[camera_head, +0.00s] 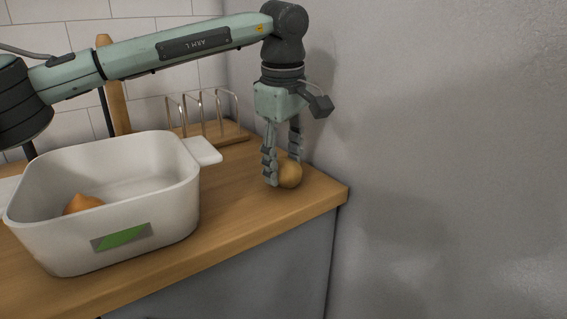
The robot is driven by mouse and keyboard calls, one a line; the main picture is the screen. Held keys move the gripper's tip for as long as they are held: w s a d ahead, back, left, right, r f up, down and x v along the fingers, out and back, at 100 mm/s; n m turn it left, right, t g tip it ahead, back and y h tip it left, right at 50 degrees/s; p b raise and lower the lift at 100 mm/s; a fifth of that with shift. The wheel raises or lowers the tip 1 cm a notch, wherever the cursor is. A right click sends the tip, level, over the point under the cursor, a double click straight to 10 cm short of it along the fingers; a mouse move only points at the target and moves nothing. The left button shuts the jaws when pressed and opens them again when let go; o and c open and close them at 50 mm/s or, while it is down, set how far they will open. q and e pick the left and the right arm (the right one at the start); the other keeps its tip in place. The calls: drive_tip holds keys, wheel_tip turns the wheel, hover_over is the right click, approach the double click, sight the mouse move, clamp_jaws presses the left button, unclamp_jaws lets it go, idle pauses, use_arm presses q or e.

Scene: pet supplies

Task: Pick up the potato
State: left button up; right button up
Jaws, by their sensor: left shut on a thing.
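The potato (290,174) is a small round yellow-brown thing at the right end of the wooden counter. My left gripper (283,170) reaches down from above with its fingers around the potato and is shut on it. One finger partly covers the potato's left side. The potato appears to be at the counter's surface; I cannot tell whether it touches it. My right gripper is not in view.
A white tub (170,219) with a green label stands on the counter (236,215) at the left, with an orange-brown item (82,203) inside. A wire rack (205,113) stands behind. The counter ends near the grey wall (450,150).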

sight(284, 159)
use_arm(q)
wheel_tip(284, 159, up, 3)
drive_tip(key=shift+p, duration=0.6)
drive_tip(key=s+a+r, duration=0.3)
drive_tip(key=a, duration=0.1)
drive_tip(key=s+a+r, duration=0.4)
drive_tip(key=shift+r, duration=0.15)
drive_tip(key=shift+c, duration=0.2)
drive_tip(key=a+r, duration=0.6)
drive_tip(key=a, duration=0.1)
drive_tip(key=s+a+f, duration=0.1)
drive_tip(key=a+f, duration=0.1)
drive_tip(key=a, duration=0.4)
drive_tip(key=shift+a+f, duration=0.15)
drive_tip(key=shift+a, duration=0.2)
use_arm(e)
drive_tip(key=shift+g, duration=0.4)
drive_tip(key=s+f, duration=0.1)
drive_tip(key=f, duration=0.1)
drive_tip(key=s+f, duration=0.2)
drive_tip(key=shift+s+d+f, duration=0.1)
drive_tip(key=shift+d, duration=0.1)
use_arm(q)
drive_tip(key=shift+s, duration=0.1)
